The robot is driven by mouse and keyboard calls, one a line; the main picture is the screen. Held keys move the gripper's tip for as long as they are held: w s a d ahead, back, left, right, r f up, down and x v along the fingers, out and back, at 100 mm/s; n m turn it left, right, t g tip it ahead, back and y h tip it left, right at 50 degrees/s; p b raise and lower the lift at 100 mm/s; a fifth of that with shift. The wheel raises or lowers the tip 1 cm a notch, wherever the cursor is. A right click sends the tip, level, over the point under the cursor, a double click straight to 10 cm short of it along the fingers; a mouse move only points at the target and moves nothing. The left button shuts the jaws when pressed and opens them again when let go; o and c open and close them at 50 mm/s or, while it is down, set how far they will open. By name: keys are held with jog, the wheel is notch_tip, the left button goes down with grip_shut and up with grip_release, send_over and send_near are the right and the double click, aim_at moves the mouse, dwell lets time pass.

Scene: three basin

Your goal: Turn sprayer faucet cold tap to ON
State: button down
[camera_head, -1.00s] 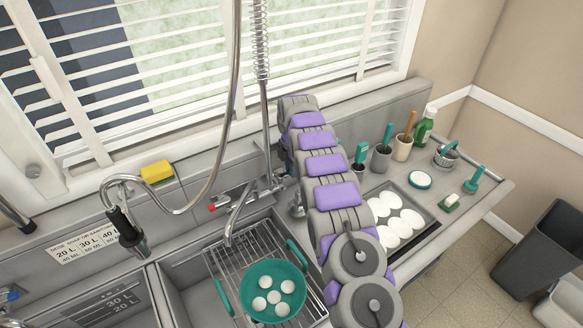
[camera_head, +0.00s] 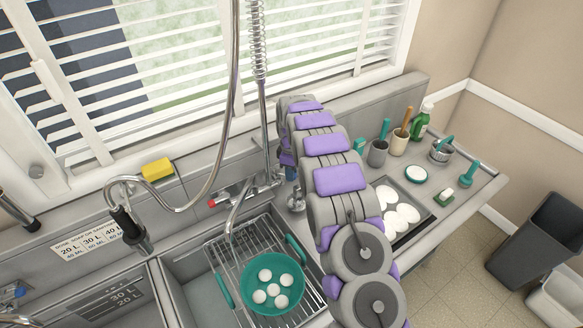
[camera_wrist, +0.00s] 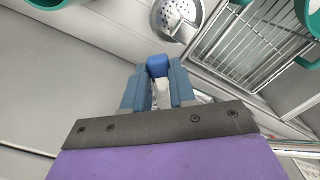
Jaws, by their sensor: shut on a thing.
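The sprayer faucet (camera_head: 265,120) rises from the back of the sink, with a spring-wrapped pipe above. Its red-tipped tap (camera_head: 212,203) points left. In the wrist view, a blue tap tip (camera_wrist: 158,66) sits between the fingertips of my gripper (camera_wrist: 158,82), which is shut on it. A pale, shiny part shows between the fingers below the tip. In the head view my arm hides most of the right side of the faucet, including the blue-tipped tap. Only a bit of my blue gripper (camera_head: 291,173) shows beside the arm.
A wire rack (camera_head: 245,232) spans the sink and holds a teal pan (camera_head: 252,300) with several white round items. A perforated silver piece (camera_wrist: 178,18) is close to the fingertips. A yellow sponge (camera_head: 157,169) lies on the back ledge. Cups and bottles stand at right.

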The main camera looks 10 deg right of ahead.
jog(key=shift+s+a+r+m+p, duration=0.15)
jog(key=shift+s+a+m, duration=0.2)
jog(key=shift+m, duration=0.95)
jog(key=shift+s+a+f+m+p, duration=0.1)
jog(key=shift+s+a+m+p, duration=0.25)
jog(key=shift+m, duration=0.95)
jog(key=shift+s+a+r+m, duration=0.1)
jog(key=shift+s+a+m, duration=0.3)
jog(key=shift+m, duration=0.9)
jog(key=shift+w+a, duration=0.15)
jog(key=c, duration=0.9)
grip_release()
notch_tip(320, 180, up, 12)
jog(key=shift+f, duration=0.15)
